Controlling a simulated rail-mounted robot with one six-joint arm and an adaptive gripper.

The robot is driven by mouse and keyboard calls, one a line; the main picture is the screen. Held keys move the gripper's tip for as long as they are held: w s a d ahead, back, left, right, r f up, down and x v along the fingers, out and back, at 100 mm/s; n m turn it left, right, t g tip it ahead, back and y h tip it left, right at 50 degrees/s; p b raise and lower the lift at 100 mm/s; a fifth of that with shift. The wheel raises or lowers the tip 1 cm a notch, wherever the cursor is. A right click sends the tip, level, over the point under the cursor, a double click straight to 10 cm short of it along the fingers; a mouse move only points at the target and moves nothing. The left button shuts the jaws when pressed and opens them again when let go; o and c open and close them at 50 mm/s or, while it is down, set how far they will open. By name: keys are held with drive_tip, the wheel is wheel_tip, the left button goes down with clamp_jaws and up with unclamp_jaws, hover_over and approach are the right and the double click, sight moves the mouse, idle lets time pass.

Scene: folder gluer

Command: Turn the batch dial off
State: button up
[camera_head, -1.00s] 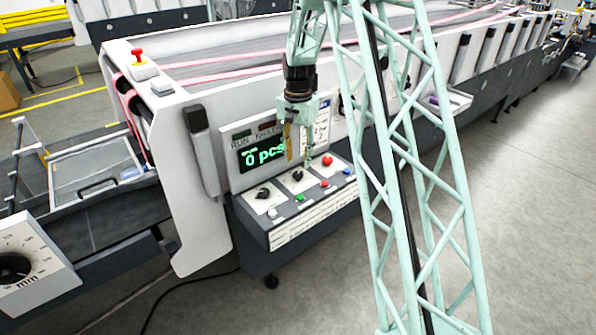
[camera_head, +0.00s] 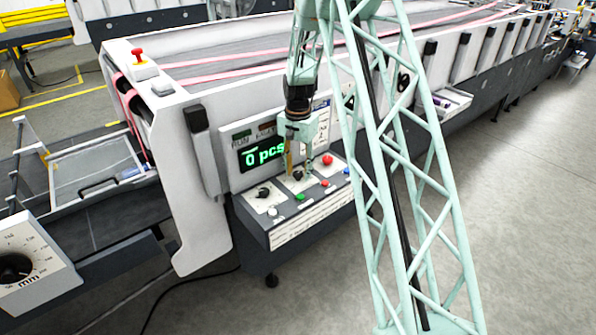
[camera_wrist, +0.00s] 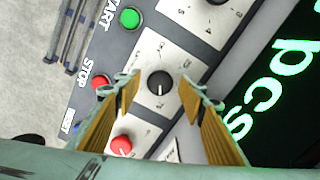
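A black round dial (camera_wrist: 160,84) sits on a white scale plate, with a white pointer line toward the bottom of the wrist picture. A second black dial (camera_head: 263,192) is on the left of the console; part of it shows at the top of the wrist view (camera_wrist: 217,2). I cannot read which one is labelled batch. My gripper (camera_wrist: 160,92) is open, its two yellowish fingers on either side of the first dial with gaps to it. In the head view my gripper (camera_head: 298,170) points down over this dial, close to the console.
A green START button (camera_wrist: 130,18), a red STOP button (camera_wrist: 103,82) and a blue RESET button (camera_wrist: 80,125) line the console edge. A larger red button (camera_wrist: 121,146) is close to the fingers. A display (camera_head: 262,153) reading "0 pcs" stands behind the dials.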

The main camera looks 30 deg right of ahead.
drive_tip(key=shift+c, duration=0.5)
drive_tip(key=c, duration=0.7)
drive_tip(key=shift+c, duration=0.2)
